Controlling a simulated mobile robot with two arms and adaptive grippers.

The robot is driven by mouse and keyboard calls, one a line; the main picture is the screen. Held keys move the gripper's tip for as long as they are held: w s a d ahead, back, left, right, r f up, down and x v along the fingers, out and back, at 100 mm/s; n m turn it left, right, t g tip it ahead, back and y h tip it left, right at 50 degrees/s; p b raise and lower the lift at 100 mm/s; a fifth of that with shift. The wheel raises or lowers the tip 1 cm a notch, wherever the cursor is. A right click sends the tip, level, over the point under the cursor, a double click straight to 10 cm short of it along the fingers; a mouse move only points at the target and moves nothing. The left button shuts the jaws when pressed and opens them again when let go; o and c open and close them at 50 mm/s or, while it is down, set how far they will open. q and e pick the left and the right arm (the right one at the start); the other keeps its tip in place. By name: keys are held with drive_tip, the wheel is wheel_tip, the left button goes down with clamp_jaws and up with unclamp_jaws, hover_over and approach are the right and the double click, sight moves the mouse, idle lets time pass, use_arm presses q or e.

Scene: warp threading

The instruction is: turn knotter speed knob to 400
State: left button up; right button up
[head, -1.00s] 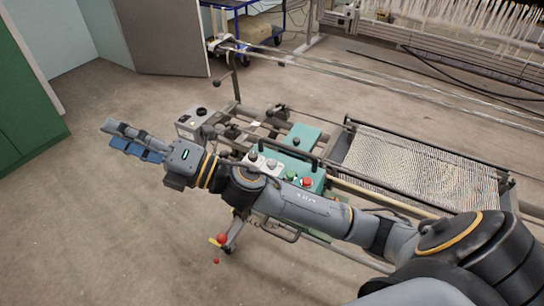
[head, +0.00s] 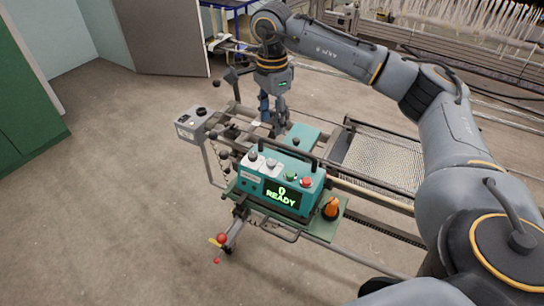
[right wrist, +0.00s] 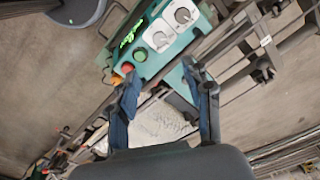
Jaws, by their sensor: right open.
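The teal knotter box (head: 281,180) stands on the machine carriage, and its green display (head: 282,196) reads 0 READY. Two knobs on pale plates sit on its top, a left knob (head: 252,154) and a right knob (head: 272,163). I cannot tell which one sets the speed, and their markings are too small to read. In the right wrist view the box (right wrist: 150,60) shows both knobs on their white plates. My right gripper (head: 273,117) is open and empty, pointing down behind the box, apart from the knobs. It also shows in the right wrist view (right wrist: 164,80). My left gripper is not in view.
A black handle (head: 290,150) arches over the box. A red button (head: 306,182) and an orange object (head: 331,208) are at its right. A grey box with a black knob (head: 196,122) stands at the left. The warp sheet (head: 385,160) lies to the right.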

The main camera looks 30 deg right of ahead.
sight(272, 162)
wheel_tip(272, 162, down, 14)
drive_tip(key=p, duration=0.3)
drive_tip(key=shift+r+p, duration=0.25)
drive_tip(key=shift+p, duration=0.15)
drive_tip(key=shift+c, duration=0.4)
clamp_jaws()
